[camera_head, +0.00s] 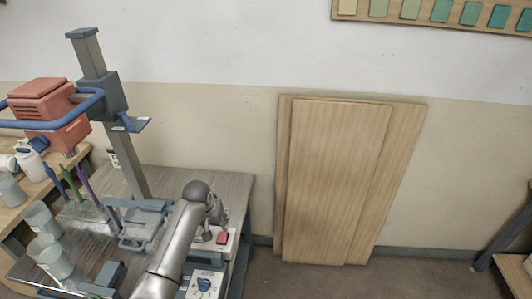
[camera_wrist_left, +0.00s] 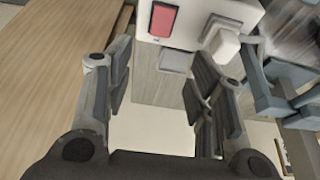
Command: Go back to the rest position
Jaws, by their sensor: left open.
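My left arm (camera_head: 170,250) rises from the bottom of the head view and bends over at the wrist. Its left gripper (camera_head: 217,213) is small there and partly hidden by the arm, beside the control box. In the left wrist view the left gripper (camera_wrist_left: 161,75) is open, with nothing between its pads. Beyond the fingertips is the white control box with a red button (camera_wrist_left: 163,19) and a pale lever-like part (camera_wrist_left: 222,42). The red button also shows in the head view (camera_head: 222,238). My right gripper is not in view.
A mixer stand (camera_head: 97,75) with a red motor head (camera_head: 45,90) stands on the metal bench (camera_head: 232,185). A clamp frame (camera_head: 140,228) lies left of my arm. Several grey-green cups (camera_head: 52,256) stand at left.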

